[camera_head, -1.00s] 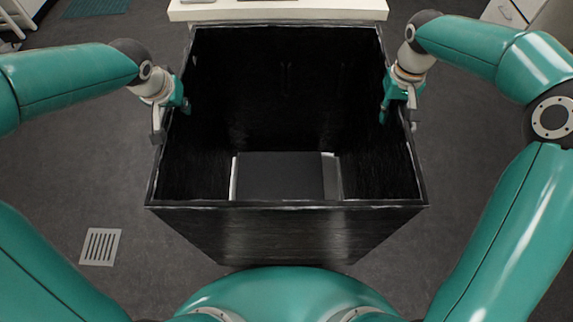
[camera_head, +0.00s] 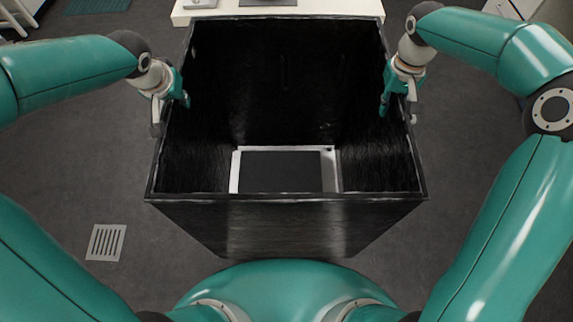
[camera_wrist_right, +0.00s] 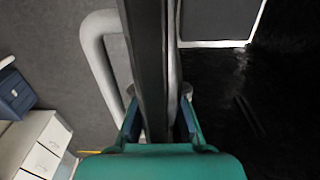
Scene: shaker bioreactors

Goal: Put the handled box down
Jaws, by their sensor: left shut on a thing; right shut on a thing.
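The handled box is a large black open-topped box (camera_head: 290,232) in the middle of the head view, upright and level. My left gripper (camera_head: 172,100) is shut on its left wall near the rim. My right gripper (camera_head: 397,98) is shut on the right wall. In the right wrist view, the right fingers (camera_wrist_right: 158,125) straddle that wall (camera_wrist_right: 148,50), with a grey bar handle (camera_wrist_right: 95,50) on its outer side. A dark flat panel with a white border (camera_head: 283,170) shows at the box's bottom. The box's underside is hidden, so I cannot tell whether it touches the floor.
A white table (camera_head: 300,10) stands just beyond the box's far side. A floor grate (camera_head: 105,242) lies at the lower left. Grey floor (camera_head: 90,165) is open left of the box. White drawers (camera_wrist_right: 42,145) show in the right wrist view.

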